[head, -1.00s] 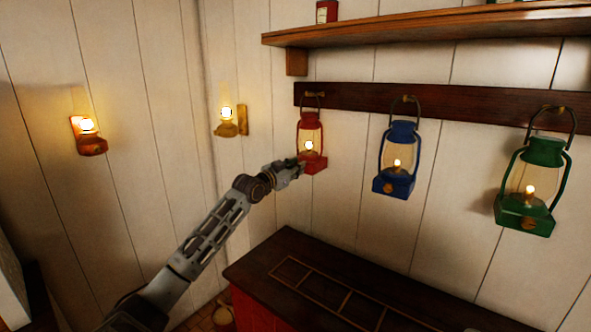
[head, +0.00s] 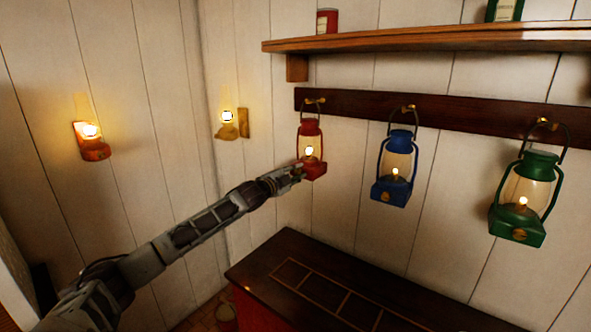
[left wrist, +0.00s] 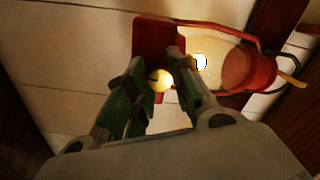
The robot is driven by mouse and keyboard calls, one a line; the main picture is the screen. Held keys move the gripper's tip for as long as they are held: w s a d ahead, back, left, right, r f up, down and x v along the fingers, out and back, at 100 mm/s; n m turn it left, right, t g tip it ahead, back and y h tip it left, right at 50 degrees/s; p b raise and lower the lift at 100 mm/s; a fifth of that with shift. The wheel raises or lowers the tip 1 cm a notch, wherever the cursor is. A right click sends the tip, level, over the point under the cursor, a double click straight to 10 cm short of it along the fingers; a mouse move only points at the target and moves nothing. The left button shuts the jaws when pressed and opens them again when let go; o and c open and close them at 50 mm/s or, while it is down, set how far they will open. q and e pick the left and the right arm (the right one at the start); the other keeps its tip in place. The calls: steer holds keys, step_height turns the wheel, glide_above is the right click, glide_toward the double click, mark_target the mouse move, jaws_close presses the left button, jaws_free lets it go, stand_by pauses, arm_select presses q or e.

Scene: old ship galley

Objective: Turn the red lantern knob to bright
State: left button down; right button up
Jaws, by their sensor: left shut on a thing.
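The red lantern (head: 310,134) hangs lit from a hook on the dark wall rail in the head view. My left gripper (head: 299,170) is at its base, on the left front side. In the left wrist view the red lantern (left wrist: 246,70) lies sideways. Its round brass knob (left wrist: 159,79) sits between the fingertips of my left gripper (left wrist: 158,84), which is shut on it. The knob has a dark mark on its face. In the head view the gripper hides the knob. My right gripper is not in view.
A blue lantern (head: 395,170) and a green lantern (head: 526,195) hang to the right on the same rail (head: 350,107). Two lit wall lamps (head: 92,142) (head: 228,123) are on the left. A shelf (head: 420,40) is above, and a dark-topped chest (head: 290,250) stands below.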

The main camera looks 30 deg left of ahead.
arm_select(q)
steer(key=shift+r+m+p, duration=0.1)
steer(key=shift+m+p, duration=0.35)
steer(key=shift+m, duration=0.55)
steer(key=m+p, duration=0.1)
steer(key=m, duration=0.1)
steer(key=shift+m, duration=0.3)
steer(key=shift+m+p, duration=0.5)
steer(key=shift+m, duration=0.4)
steer(key=shift+m+p, duration=0.45)
steer(key=shift+m, duration=1.45)
steer(key=c, duration=1.2)
jaws_free()
